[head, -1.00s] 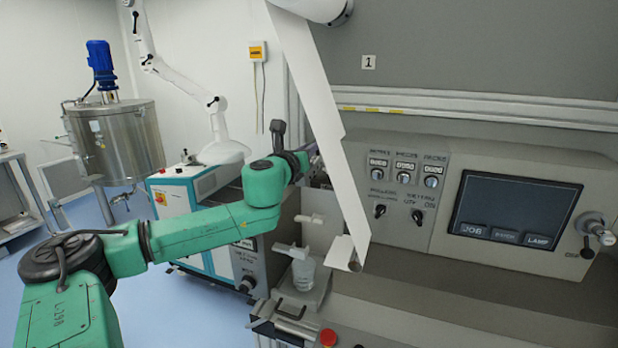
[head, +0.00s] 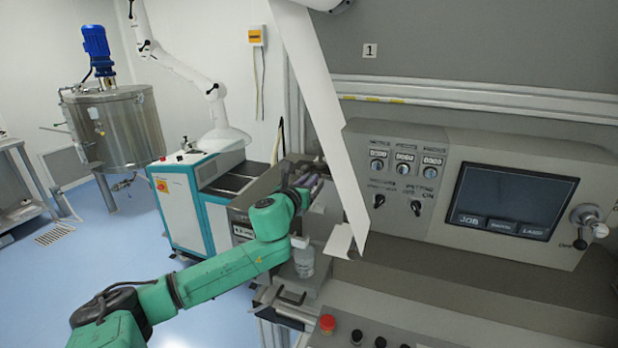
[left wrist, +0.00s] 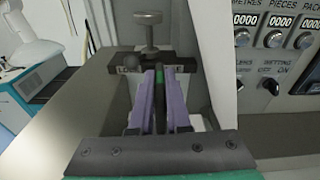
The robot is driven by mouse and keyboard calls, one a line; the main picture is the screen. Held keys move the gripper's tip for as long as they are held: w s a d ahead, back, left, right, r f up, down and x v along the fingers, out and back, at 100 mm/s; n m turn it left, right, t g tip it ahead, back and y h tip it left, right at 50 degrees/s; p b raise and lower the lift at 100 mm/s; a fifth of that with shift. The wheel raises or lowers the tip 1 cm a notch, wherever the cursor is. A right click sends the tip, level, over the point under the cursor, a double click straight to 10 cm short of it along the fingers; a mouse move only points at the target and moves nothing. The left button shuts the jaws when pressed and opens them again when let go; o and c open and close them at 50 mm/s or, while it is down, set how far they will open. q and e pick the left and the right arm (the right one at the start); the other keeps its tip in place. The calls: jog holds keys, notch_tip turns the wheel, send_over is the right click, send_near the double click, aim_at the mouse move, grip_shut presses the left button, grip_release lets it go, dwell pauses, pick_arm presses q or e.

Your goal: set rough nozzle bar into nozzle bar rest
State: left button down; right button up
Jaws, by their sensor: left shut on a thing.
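My left gripper (head: 314,183) reaches to the left side of the machine, just left of the white web strip. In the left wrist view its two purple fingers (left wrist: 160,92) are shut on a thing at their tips. A dark crosswise bar (left wrist: 186,62), which looks like the nozzle bar, lies at the fingertips. A narrow green part shows between the fingers. A grey T-shaped knob (left wrist: 148,20) stands just beyond the bar. I cannot make out the nozzle bar rest for sure; the fingers and bar cover that spot. My right gripper is not in view.
The hanging white web (head: 328,115) runs close to the right of my left gripper. The control panel (head: 400,185) and screen (head: 513,200) are farther right. A clear cup (head: 303,263) stands below the gripper. A teal and white cabinet (head: 190,205) is to the left.

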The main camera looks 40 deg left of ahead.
pick_arm(q)
notch_tip(320, 180, down, 5)
jog(key=b, duration=0.4)
jog(key=shift+f, duration=0.35)
jog(key=shift+r, duration=0.1)
dwell(0.3)
dwell(1.0)
jog(key=shift+p, duration=0.45)
jog(key=shift+f+b, duration=1.05)
jog(key=shift+f, duration=0.3)
